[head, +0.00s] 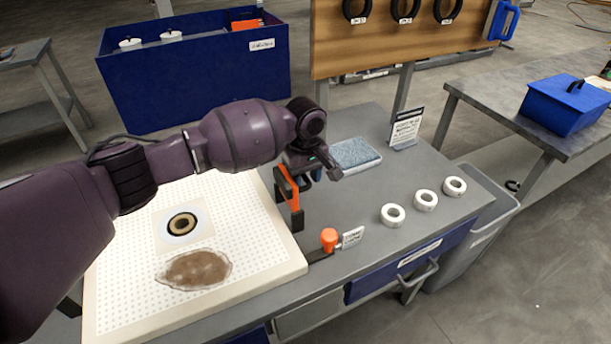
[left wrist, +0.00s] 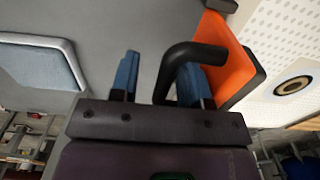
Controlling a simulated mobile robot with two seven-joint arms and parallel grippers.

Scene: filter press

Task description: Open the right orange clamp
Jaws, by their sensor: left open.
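The orange clamp (head: 290,192) with black ends stands upright at the right edge of the white perforated plate (head: 240,218). It also shows in the left wrist view (left wrist: 228,62), with a bent black handle (left wrist: 195,52). My left gripper (head: 308,174) is at the clamp's upper part. Its blue fingers (left wrist: 158,62) are apart, and the handle's bent end lies between them, close to the right finger. I cannot tell whether they touch. An orange knob (head: 329,237) on a black base sits at the plate's front right corner. My right gripper is not in view.
A grey-blue pad (head: 355,153) and a standing sign (head: 406,128) are behind the gripper. Three white rings (head: 425,200) lie on the bench's right. A small card (head: 352,237) stands beside the knob. The bench between is clear.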

